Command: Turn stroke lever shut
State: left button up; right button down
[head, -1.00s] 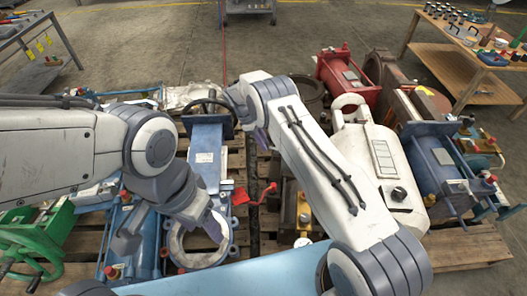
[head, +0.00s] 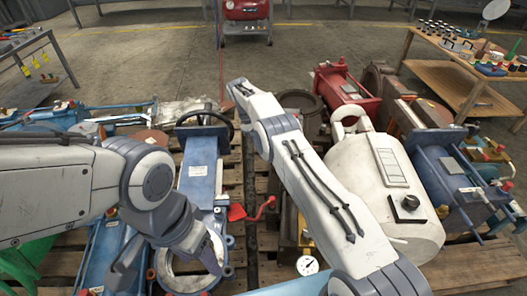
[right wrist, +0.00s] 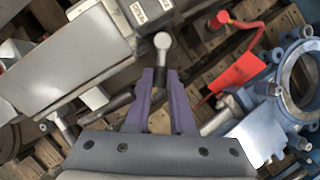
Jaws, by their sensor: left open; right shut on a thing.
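In the head view my right forearm hides this gripper and the lever. A red handle with a red tag (right wrist: 238,74) lies to the right of the grip; the tag also shows in the head view (head: 237,212). My left gripper (head: 168,268) is open above a blue valve with a pale ring flange (head: 163,265).
A white tank (head: 375,175) and a blue cylinder unit (head: 455,185) stand at the right. A red unit (head: 340,85) is behind them. A handwheel (head: 205,113) tops the blue valve. A pressure gauge (head: 307,265) is low in the middle. Open floor lies beyond the pallets.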

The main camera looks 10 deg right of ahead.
jog(key=c, duration=0.8)
grip_release()
jog(key=shift+o, duration=0.2)
jog(key=shift+r+p, duration=0.15)
jog(key=shift+p, duration=0.3)
jog(key=s+a+n+t+h+p, duration=0.15)
jog(key=s+n+t+p, duration=0.3)
jog(key=n+p, duration=0.95)
jog(key=s+a+r+m, duration=0.1)
jog(key=s+a+r, duration=0.1)
jog(key=r, duration=0.6)
jog(key=s+a+r+m+y+p, duration=0.1)
jog(key=s+a+r, duration=0.2)
jog(key=r, duration=0.5)
jog(key=s+a+r+m+p, duration=0.1)
jog(key=s+r, duration=0.3)
jog(key=r, duration=0.5)
jog(key=shift+s+a, duration=0.4)
jog(key=shift+a, duration=0.5)
